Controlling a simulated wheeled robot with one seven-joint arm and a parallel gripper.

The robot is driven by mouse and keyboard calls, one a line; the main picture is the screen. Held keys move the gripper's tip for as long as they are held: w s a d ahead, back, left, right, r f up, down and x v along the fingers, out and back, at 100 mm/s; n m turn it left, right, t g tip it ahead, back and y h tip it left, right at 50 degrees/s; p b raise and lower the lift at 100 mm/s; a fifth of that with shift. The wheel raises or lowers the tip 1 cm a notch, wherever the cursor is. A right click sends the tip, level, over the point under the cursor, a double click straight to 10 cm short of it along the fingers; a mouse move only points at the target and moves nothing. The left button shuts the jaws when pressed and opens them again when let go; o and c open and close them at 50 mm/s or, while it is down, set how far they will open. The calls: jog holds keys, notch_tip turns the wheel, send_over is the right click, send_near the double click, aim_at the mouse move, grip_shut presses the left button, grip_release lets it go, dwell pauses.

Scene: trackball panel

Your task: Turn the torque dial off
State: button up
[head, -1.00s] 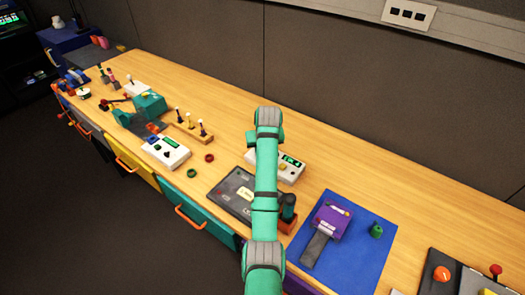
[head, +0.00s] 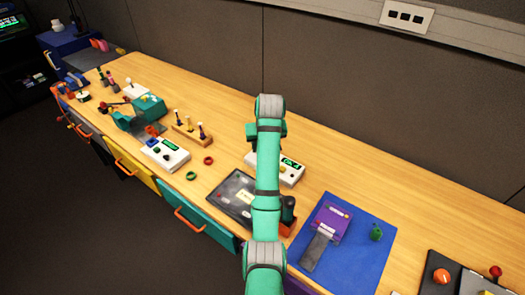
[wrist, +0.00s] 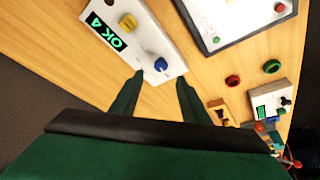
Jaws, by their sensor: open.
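A white box (wrist: 128,35) fills the upper left of the wrist view. It has a green-lit display (wrist: 104,29) reading "OK 4", a yellow knob (wrist: 128,22) and a blue knob (wrist: 160,65) with a pale mark. No label names the torque dial. My gripper (wrist: 160,77) is open and empty, its fingertips on either side of the blue knob's end of the box; contact cannot be told. In the head view the white box (head: 291,170) is partly hidden behind my arm, and the fingers are hidden.
A dark-framed panel (head: 227,196) lies close in front of the box. A blue mat (head: 370,245) with a purple device (head: 331,222) is to the right. Red (head: 208,160) and green (head: 191,176) rings and a second white box (head: 170,157) are left. Bare wood lies behind.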

jog(key=shift+v, duration=1.95)
